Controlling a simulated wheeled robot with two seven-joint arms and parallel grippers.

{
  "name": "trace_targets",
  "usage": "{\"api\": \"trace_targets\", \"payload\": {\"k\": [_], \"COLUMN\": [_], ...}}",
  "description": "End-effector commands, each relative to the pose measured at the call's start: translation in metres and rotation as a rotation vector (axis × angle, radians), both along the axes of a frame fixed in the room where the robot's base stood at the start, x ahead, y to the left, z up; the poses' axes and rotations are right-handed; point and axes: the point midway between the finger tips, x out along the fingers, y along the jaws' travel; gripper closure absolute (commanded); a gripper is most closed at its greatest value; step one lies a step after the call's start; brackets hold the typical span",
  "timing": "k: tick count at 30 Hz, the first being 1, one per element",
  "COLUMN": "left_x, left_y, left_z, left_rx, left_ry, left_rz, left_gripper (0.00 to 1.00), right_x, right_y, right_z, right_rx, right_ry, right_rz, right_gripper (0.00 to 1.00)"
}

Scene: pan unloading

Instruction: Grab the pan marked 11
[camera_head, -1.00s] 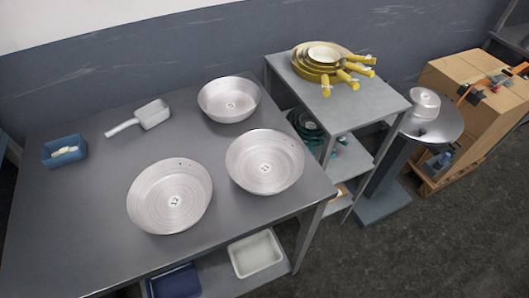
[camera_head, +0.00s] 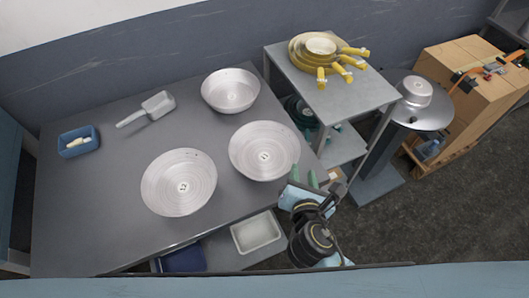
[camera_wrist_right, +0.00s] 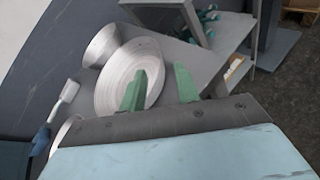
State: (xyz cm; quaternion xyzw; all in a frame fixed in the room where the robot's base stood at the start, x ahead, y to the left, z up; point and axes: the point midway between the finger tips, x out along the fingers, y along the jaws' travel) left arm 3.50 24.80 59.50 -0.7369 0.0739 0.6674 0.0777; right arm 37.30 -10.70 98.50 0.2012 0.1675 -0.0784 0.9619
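Three round silver pans stand on the grey table (camera_head: 90,220): one at the front left (camera_head: 160,195), one at the right (camera_head: 282,140), one at the back (camera_head: 230,92). My right gripper (camera_head: 304,178) is past the table's right front corner, apart from the pans. Its green fingers stand apart and empty in the right wrist view (camera_wrist_right: 160,88). My left gripper is not in view.
A grey scoop (camera_head: 158,103) and a blue bin (camera_head: 78,142) are on the table's left part. The shelf unit (camera_head: 350,98) stands close to the table's right edge.

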Motion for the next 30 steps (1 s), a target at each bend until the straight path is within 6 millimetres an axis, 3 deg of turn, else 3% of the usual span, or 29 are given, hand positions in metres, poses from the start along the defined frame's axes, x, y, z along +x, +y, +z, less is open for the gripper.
{"api": "trace_targets", "payload": {"k": [3, 13, 21, 30], "left_x": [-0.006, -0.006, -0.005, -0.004], "left_y": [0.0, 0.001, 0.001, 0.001], "left_z": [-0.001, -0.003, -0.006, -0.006], "left_rx": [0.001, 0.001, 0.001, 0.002], "left_ry": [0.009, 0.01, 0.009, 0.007], "left_rz": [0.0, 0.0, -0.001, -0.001], "left_gripper": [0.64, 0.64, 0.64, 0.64], "right_x": [0.022, 0.049, 0.083, 0.089], "right_y": [-0.002, -0.003, -0.003, -0.003], "right_z": [-0.008, -0.02, -0.035, -0.038], "right_rx": [0.0, 0.005, 0.003, 0.005], "right_ry": [-0.002, 0.0, 0.002, 0.003], "right_rz": [-0.001, -0.001, -0.001, 0.0], "right_gripper": [0.69, 0.69, 0.69, 0.69]}}
